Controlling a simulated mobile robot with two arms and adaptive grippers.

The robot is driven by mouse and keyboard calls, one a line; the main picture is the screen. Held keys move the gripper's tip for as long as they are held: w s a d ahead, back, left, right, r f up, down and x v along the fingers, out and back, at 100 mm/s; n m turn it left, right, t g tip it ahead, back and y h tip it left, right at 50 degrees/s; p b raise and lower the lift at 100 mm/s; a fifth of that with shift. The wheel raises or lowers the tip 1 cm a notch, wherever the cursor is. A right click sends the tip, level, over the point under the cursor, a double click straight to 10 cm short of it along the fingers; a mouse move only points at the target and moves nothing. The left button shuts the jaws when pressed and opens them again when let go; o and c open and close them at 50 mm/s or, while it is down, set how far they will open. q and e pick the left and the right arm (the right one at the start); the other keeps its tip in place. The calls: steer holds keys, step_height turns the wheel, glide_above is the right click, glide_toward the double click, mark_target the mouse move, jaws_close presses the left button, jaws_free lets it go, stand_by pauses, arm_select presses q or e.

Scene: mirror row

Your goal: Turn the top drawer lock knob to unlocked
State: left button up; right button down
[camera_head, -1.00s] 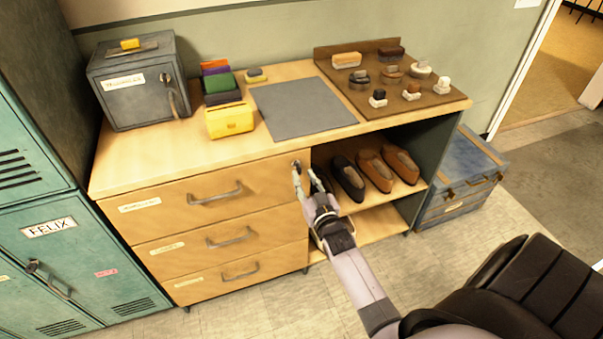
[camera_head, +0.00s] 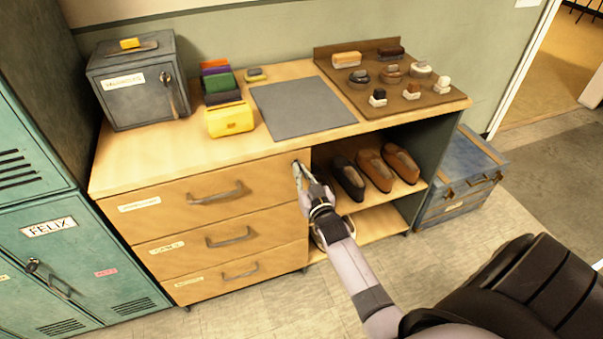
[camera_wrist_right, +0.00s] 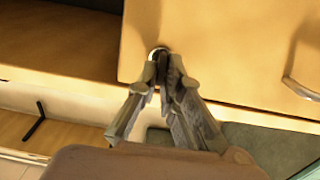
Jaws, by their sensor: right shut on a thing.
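The top drawer (camera_head: 160,201) is closed, with a handle in the middle of its wooden front. Its lock knob sits at the drawer's upper right corner; in the right wrist view a bit of the round lock knob (camera_wrist_right: 157,51) shows between and behind the fingertips. My right gripper (camera_head: 297,167) is at that corner, its fingers shut on the knob, which they mostly hide. In the right wrist view the gripper's fingertips (camera_wrist_right: 161,72) are close together at the knob. The knob's turn position cannot be made out. My left gripper is not in view.
Shoes (camera_head: 373,169) stand on the open shelf just right of the drawers. The counter above holds a grey lockbox (camera_head: 137,85), a yellow box (camera_head: 230,120), a grey mat (camera_head: 302,107) and a brown board (camera_head: 440,100) with brushes. Teal lockers (camera_head: 60,265) stand at left.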

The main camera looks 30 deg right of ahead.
stand_by(0.6)
steer(key=m, duration=0.9)
steer(key=m+b, duration=0.1)
steer(key=m, duration=0.7)
steer(key=shift+d+f+m, duration=0.15)
steer(key=shift+f+m, duration=0.05)
steer(key=shift+m, duration=0.2)
stand_by(0.4)
steer(key=c, duration=1.7)
jaws_free()
